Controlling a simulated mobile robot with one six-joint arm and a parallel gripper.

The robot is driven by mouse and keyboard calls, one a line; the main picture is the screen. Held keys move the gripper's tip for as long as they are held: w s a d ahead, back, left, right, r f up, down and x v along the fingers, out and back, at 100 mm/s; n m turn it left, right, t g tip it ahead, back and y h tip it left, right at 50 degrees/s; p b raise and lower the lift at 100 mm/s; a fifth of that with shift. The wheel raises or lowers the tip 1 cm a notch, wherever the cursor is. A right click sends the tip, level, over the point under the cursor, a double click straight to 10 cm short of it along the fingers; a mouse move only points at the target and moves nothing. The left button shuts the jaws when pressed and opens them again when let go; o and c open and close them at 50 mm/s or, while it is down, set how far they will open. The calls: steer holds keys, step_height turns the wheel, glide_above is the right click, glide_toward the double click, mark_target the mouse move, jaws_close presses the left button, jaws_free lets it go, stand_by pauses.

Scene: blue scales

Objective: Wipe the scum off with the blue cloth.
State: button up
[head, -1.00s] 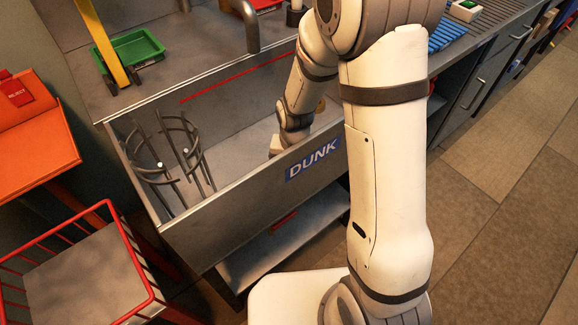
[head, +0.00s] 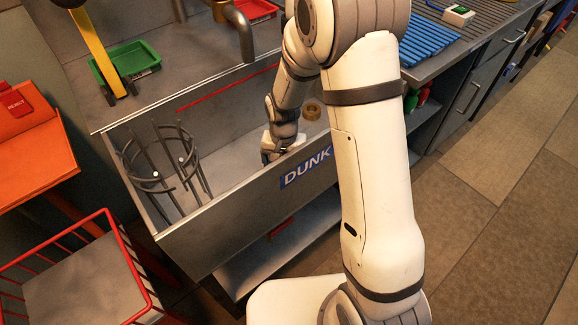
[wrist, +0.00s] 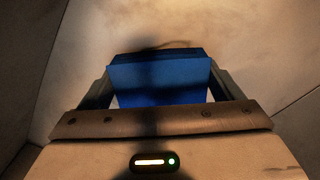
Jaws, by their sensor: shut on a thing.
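My gripper (head: 268,156) is down inside the grey tank marked DUNK (head: 225,212), near the inner side of its front wall. In the wrist view the blue cloth (wrist: 160,82) is a folded block held between my two fingers, with a dark shadow across it. A thin brownish streak (wrist: 178,44) shows on the pale surface just beyond the cloth; I cannot tell whether it is scum. Whether the cloth touches the surface is not clear. In the head view the cloth is too small and shaded to make out.
A dark wire rack (head: 165,165) stands in the tank's left end. A tan ring (head: 312,110) lies at its right end. A red line (head: 225,88) runs along the back wall. A faucet (head: 240,35) overhangs the back edge. Tank floor between rack and gripper is clear.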

steer(key=shift+w+a, duration=0.5)
steer(key=shift+w, duration=0.25)
steer(key=shift+w+d+f, duration=0.1)
steer(key=shift+w+d, duration=0.2)
steer(key=shift+d, duration=0.2)
steer(key=shift+w+d, duration=0.25)
steer(key=shift+d, duration=0.2)
steer(key=shift+s+d, duration=0.5)
steer(key=shift+s, duration=0.25)
steer(key=shift+s+d, duration=0.45)
steer(key=shift+s, duration=0.25)
steer(key=shift+s+d, duration=0.65)
steer(key=shift+s, duration=0.3)
steer(key=shift+s+d+f+b, duration=0.25)
steer(key=shift+s+f+b, duration=0.1)
steer(key=shift+s, duration=0.1)
steer(key=shift+w+d+r, duration=0.1)
steer(key=shift+w+d, duration=0.4)
steer(key=shift+d, duration=0.35)
steer(key=shift+w+a+r+p, duration=0.15)
steer(key=shift+w+a, duration=0.1)
steer(key=shift+w, duration=0.25)
steer(key=shift+w+a+r+p, duration=0.15)
steer(key=shift+w+a, duration=0.1)
steer(key=shift+w, duration=0.2)
steer(key=shift+w+a, duration=0.7)
steer(key=shift+w, duration=0.35)
steer(key=shift+w+a, duration=0.7)
steer(key=shift+w, duration=0.3)
